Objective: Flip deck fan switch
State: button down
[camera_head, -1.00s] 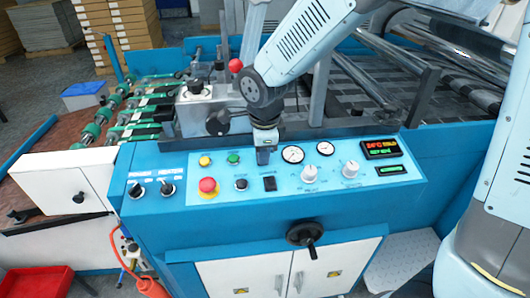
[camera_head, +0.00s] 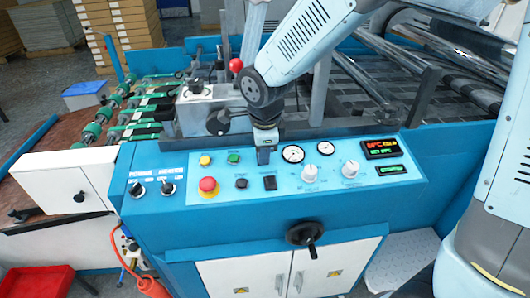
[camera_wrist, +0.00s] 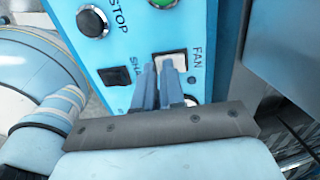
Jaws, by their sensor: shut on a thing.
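The deck fan switch (camera_wrist: 171,60) is a pale rocker marked FAN on the blue control panel (camera_wrist: 130,58), seen in the wrist view. My gripper (camera_wrist: 163,70) is at it, its two narrow fingers close together and shut on the switch. The fingers cover the switch's near part, so its tilt is hard to tell. In the head view my gripper (camera_head: 264,160) points down at the panel (camera_head: 215,172), right of the green button. There it hides the fan switch.
A black rocker (camera_wrist: 113,76) sits beside the fan switch; it also shows in the head view (camera_head: 270,183). A red mushroom button (camera_head: 208,185), two gauges (camera_head: 293,154) and white knobs (camera_head: 309,173) are close by. A metal block (camera_head: 208,108) stands behind the panel.

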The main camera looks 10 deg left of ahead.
jog(key=shift+s+d+f, duration=0.15)
jog(key=shift+s+f, duration=0.1)
jog(key=shift+f, duration=0.4)
jog(key=shift+w+a+r, duration=0.2)
jog(key=shift+w+r, duration=0.05)
jog(key=shift+w, duration=0.25)
jog(key=shift+w+r, duration=0.3)
jog(key=shift+r, duration=0.35)
jog(key=s+r, duration=0.3)
jog(key=r, duration=1)
jog(key=shift+d, duration=0.35)
jog(key=shift+r, duration=0.15)
